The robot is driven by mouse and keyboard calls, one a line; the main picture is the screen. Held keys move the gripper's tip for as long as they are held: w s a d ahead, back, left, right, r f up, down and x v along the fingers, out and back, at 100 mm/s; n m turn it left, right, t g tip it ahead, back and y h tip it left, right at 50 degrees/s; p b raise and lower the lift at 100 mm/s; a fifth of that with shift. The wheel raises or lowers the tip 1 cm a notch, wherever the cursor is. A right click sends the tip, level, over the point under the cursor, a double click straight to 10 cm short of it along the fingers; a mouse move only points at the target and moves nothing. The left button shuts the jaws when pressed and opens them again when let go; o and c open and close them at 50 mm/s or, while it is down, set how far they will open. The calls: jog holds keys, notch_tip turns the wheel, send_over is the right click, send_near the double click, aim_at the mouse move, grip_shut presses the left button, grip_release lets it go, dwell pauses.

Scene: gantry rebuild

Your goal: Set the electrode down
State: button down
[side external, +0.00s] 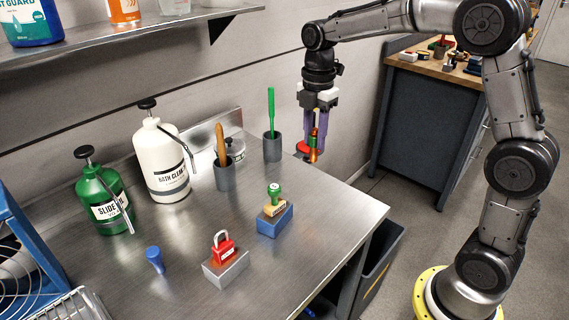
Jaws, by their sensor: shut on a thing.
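My gripper (314,134) hangs pointing down over the far right corner of the metal bench, with two purple fingers. I cannot tell whether the electrode's lower end touches the bench.
The metal bench (190,245) holds a grey cup (272,148) with a green rod, another cup (225,178) with a wooden handle, a stamp (273,194) on a blue block, a red padlock (223,249) on a grey block, a blue peg (154,257) and pump bottles (160,165). The right front is clear.

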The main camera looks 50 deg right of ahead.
jog(key=shift+w+d+f, duration=0.2)
jog(key=shift+w+f, duration=1.55)
jog(key=shift+f, duration=0.15)
jog(key=shift+w+d+f, duration=0.15)
jog(key=shift+w+f, duration=1.55)
jog(key=shift+f, duration=0.2)
jog(key=shift+w+d+f, duration=0.2)
jog(key=shift+w+f, duration=1.55)
jog(key=shift+f, duration=0.15)
jog(key=shift+f, duration=0.1)
jog(key=c, duration=0.6)
grip_release()
jog(key=shift+f, duration=0.1)
notch_tip(320, 180, up, 12)
jog(key=shift+r, duration=0.25)
